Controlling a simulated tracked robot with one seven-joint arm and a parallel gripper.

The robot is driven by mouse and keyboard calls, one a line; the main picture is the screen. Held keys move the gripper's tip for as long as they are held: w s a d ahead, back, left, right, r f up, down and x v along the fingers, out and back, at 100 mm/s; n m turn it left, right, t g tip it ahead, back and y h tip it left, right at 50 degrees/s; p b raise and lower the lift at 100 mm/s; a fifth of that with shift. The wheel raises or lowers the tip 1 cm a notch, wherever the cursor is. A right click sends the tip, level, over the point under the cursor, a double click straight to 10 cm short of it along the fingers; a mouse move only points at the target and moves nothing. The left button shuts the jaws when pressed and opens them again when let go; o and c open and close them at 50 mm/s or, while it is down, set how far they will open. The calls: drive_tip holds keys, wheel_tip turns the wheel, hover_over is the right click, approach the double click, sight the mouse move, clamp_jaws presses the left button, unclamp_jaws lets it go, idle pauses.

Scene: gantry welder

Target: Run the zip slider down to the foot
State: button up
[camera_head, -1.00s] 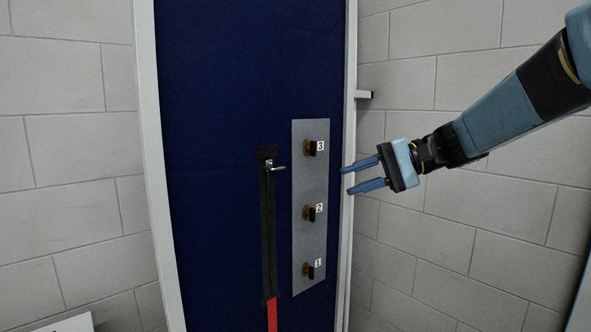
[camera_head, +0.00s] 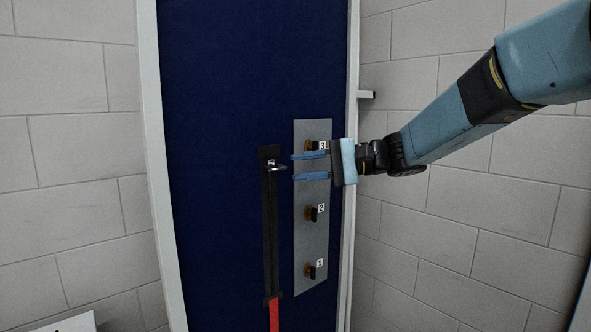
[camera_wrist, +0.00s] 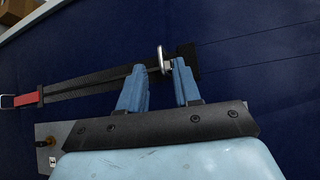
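The zip slider (camera_head: 270,164) is a small silver piece with a pull tab that sticks out to the right, near the top of the black zip strip (camera_head: 269,230). The strip runs down the dark blue panel to a red section (camera_head: 274,314) at its foot. My gripper (camera_head: 293,167) is open, just right of the slider, its blue fingers level with the tab. In the wrist view the slider's metal tab (camera_wrist: 161,60) shows between the fingertips of my gripper (camera_wrist: 156,68), near their tips. I cannot tell whether a finger touches it.
A grey plate (camera_head: 311,240) with several dark knobs numbered 1 to 3 is right of the zip; my gripper passes in front of its upper part. A pale frame post (camera_head: 350,235) edges the panel. A short bar (camera_head: 366,94) juts from it.

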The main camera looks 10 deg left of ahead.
sight(283, 169)
drive_tip(key=shift+s+a+f, duration=0.1)
drive_tip(key=shift+a+f, duration=0.05)
drive_tip(key=shift+a, duration=0.75)
drive_tip(key=shift+s+a+f, duration=0.1)
drive_tip(key=shift+a, duration=0.75)
clamp_jaws()
